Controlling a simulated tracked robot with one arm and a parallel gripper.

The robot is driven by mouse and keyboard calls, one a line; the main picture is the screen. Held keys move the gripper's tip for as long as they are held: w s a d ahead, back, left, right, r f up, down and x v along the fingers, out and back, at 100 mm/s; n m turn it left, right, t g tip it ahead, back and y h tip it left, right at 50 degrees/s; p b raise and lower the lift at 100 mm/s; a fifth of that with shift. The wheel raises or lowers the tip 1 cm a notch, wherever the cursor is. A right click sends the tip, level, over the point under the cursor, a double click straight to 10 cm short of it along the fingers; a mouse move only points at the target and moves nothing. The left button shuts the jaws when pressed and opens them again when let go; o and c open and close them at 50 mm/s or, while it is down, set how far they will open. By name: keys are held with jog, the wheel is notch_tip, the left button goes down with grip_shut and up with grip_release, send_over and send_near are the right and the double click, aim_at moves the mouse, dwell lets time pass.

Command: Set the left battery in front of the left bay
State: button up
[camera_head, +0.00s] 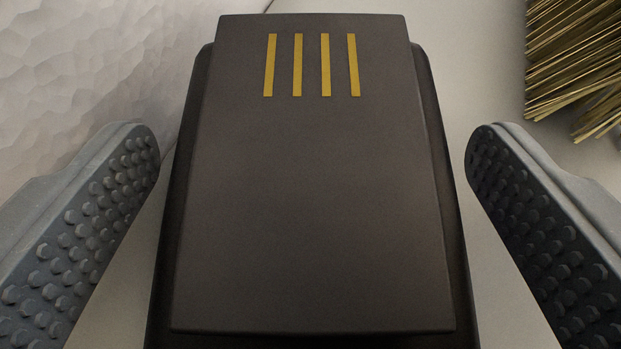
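A dark brown-black battery (312,210) with several yellow contact strips near its far end fills the middle of the view. It lies on a pale surface, and its near end runs close to or past the bottom edge of the picture. My gripper (314,165) is open, with one studded grey finger on each side of the battery. A gap shows between each finger and the battery's sides. No bay can be seen, and I cannot tell which battery this is.
A bundle of yellowish bristles (580,65), like a brush, lies at the upper right beyond the right finger. A whitish, dimpled surface (80,70) covers the upper left. Pale bare surface (480,50) shows between the battery and the bristles.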

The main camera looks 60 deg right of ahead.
jog(key=v, duration=1.2)
